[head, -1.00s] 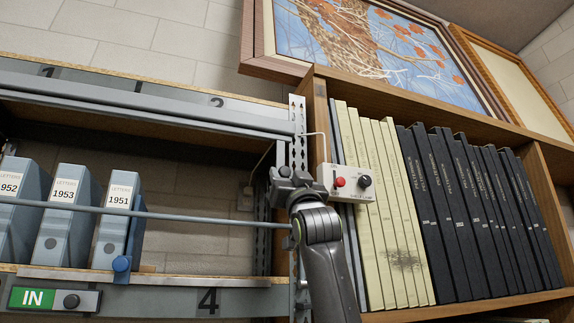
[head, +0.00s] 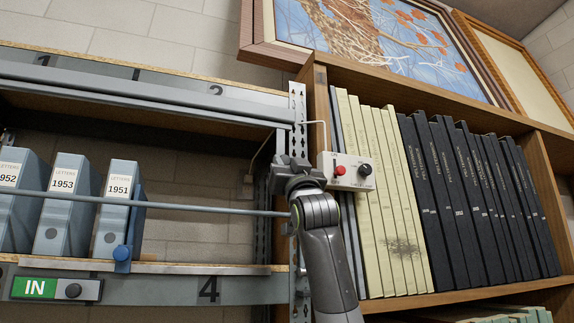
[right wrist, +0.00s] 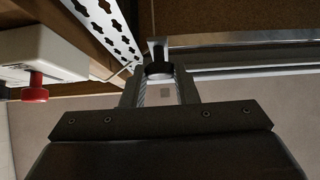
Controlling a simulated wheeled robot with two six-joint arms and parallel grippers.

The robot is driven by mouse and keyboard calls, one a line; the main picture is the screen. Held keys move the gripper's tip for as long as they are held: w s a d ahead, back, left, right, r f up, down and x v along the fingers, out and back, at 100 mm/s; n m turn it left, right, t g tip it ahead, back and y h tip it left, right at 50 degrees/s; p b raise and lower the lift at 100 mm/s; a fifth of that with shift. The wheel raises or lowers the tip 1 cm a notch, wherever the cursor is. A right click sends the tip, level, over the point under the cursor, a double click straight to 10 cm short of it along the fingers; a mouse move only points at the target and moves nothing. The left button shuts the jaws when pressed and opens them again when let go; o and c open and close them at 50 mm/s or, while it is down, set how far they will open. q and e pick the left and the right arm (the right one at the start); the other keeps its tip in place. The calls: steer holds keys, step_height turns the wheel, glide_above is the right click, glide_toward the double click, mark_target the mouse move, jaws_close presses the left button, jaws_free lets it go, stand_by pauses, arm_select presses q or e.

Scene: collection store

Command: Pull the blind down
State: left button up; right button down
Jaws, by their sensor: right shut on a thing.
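The blind's grey housing and rail (head: 150,108) run along the top of the shelf bay at the left. They also show in the right wrist view (right wrist: 250,52). No lowered sheet of blind shows; the bay below is open to its back wall. My right gripper (head: 290,165) is at the bay's right end, below the rail and left of the switch box. In the right wrist view its fingers (right wrist: 160,68) are close together around a small grey piece (right wrist: 158,50) that I cannot make out clearly. My left gripper is out of view.
A white switch box (head: 347,171) with a red button is close to the right gripper. A perforated upright (head: 298,112) stands beside it. A thin bar (head: 150,204) crosses before blue letter files (head: 63,203). A wooden bookcase (head: 320,100) fills the right.

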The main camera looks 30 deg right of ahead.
steer(key=shift+f, duration=0.15)
step_height(320, 180, down, 27)
steer(key=b, duration=2.3)
steer(key=shift+b, duration=0.4)
steer(key=c, duration=1.2)
jaws_free()
steer(key=shift+o, duration=0.2)
steer(key=b+v, duration=0.8)
steer(key=v, duration=0.9)
steer(key=shift+s+f, duration=0.15)
